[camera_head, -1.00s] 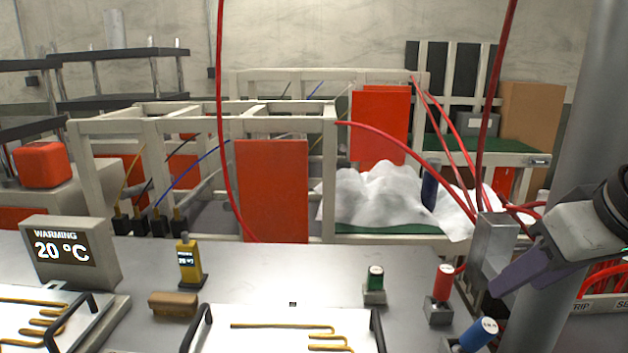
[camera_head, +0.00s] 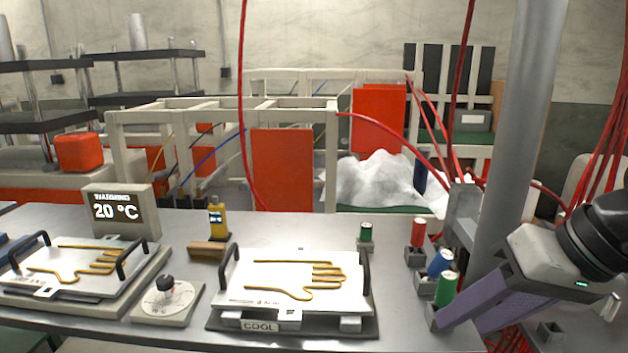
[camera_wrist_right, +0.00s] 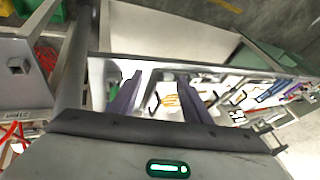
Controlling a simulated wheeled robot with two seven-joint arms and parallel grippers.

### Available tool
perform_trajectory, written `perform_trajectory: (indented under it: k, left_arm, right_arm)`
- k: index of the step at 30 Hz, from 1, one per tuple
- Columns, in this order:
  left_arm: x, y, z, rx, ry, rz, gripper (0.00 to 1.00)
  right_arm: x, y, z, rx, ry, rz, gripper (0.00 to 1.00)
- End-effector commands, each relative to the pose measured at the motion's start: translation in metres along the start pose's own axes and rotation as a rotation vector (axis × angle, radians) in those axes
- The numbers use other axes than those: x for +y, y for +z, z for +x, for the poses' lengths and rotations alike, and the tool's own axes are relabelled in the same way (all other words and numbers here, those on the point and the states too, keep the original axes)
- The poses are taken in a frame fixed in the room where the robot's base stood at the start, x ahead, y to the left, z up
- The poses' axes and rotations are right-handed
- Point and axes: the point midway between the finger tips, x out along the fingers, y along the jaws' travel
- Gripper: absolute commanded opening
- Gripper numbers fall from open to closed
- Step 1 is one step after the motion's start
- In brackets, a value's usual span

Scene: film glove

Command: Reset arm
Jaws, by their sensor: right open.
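My right gripper (camera_head: 462,316), with purple fingers, is at the right of the head view, by the table's right end. It is open, and I see nothing held in it. It overlaps the foot of the green spool (camera_head: 446,288) in the picture; I cannot tell if they touch. In the right wrist view the two purple fingers (camera_wrist_right: 158,84) stand apart, with the table and a plate with a yellow hand outline showing between and beyond them. My left gripper is not in view.
A grey table (camera_head: 190,325) carries a white plate with a hand outline (camera_head: 232,297) on a COOL base, another such plate (camera_head: 20,283), a dial (camera_head: 165,301) and a 20 °C display (camera_head: 118,207). Red (camera_head: 418,232) and blue (camera_head: 440,262) spools and a metal post (camera_head: 512,130) stand near my right arm.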

Motion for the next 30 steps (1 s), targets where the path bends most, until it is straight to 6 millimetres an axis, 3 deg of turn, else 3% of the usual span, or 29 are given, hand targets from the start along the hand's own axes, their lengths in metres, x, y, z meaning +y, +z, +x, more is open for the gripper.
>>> perform_trajectory:
  k: [5,8,11,14,17,20,21,23,26,30]
  left_arm:
    - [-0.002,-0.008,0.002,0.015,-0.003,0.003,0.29]
    - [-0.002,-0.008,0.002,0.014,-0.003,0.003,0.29]
    - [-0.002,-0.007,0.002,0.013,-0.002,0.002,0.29]
    - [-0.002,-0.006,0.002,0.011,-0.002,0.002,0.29]
    - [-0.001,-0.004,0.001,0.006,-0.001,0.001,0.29]
    - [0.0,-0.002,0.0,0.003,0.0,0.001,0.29]
    - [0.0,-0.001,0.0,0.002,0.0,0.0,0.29]
    - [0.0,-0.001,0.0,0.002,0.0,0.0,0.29]
    - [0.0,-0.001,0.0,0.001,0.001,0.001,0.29]
    - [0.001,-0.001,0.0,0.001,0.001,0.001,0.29]
  right_arm:
    - [-0.05,0.026,0.031,-0.137,-0.243,0.194,0.44]
    - [-0.09,0.046,0.043,-0.274,-0.433,0.39,0.44]
    - [-0.137,0.061,0.044,-0.494,-0.672,0.703,0.44]
    - [-0.173,0.056,0.033,-0.802,-0.914,1.137,0.44]
    - [-0.175,0.03,0.028,-1.156,-1.105,1.617,0.44]
    - [-0.143,0.0,0.046,-1.545,-1.244,2.119,0.44]
    - [-0.121,-0.008,0.062,1.692,1.274,-2.297,0.44]
    - [-0.085,-0.012,0.093,1.533,1.05,-2.045,0.44]
    - [-0.032,0.002,0.145,1.307,0.792,-1.687,0.44]
    - [0.029,0.055,0.216,1.024,0.545,-1.248,0.44]
